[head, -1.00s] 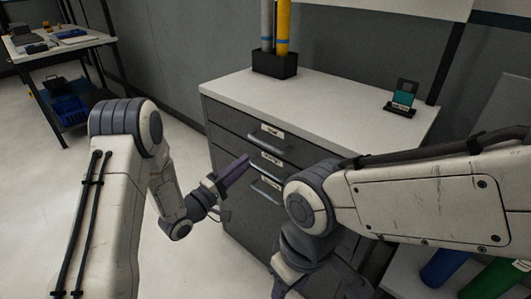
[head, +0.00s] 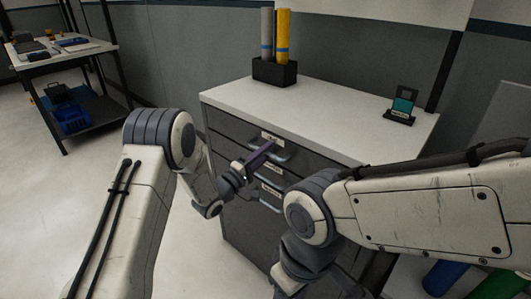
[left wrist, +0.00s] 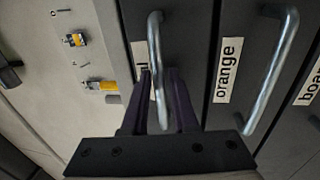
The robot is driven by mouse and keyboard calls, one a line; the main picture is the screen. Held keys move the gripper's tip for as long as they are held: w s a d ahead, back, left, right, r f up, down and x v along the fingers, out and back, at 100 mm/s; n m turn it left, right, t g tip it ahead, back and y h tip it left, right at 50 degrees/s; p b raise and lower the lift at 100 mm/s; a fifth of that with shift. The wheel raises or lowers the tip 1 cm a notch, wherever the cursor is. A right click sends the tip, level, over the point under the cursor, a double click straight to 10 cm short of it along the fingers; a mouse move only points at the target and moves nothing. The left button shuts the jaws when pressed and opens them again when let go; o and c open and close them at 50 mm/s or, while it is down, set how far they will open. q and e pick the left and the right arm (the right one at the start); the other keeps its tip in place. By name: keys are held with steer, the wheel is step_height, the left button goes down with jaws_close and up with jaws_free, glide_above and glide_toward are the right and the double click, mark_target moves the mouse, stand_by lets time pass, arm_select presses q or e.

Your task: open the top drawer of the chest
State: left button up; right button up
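The dark grey chest (head: 240,220) has a pale top and stacked drawers with metal bar handles. Its top drawer (head: 225,124) is closed, with a label (head: 272,138) above its handle (head: 287,155). My left gripper (head: 262,154) is at this handle. In the left wrist view, the top handle (left wrist: 155,42) runs between the two purple fingers of my left gripper (left wrist: 159,85), which stand apart on either side of it with some gap. The drawer's label is mostly hidden by a finger. My right arm crosses the front of the chest; its fingertips are out of view.
The second drawer's handle (left wrist: 272,70), beside an "orange" label (left wrist: 227,70), is close by. On the chest stand a black holder (head: 274,71) with grey and yellow rolls and a small device (head: 402,108). The floor left of the chest is clear.

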arm_select(q)
jaws_close()
stand_by(1.3)
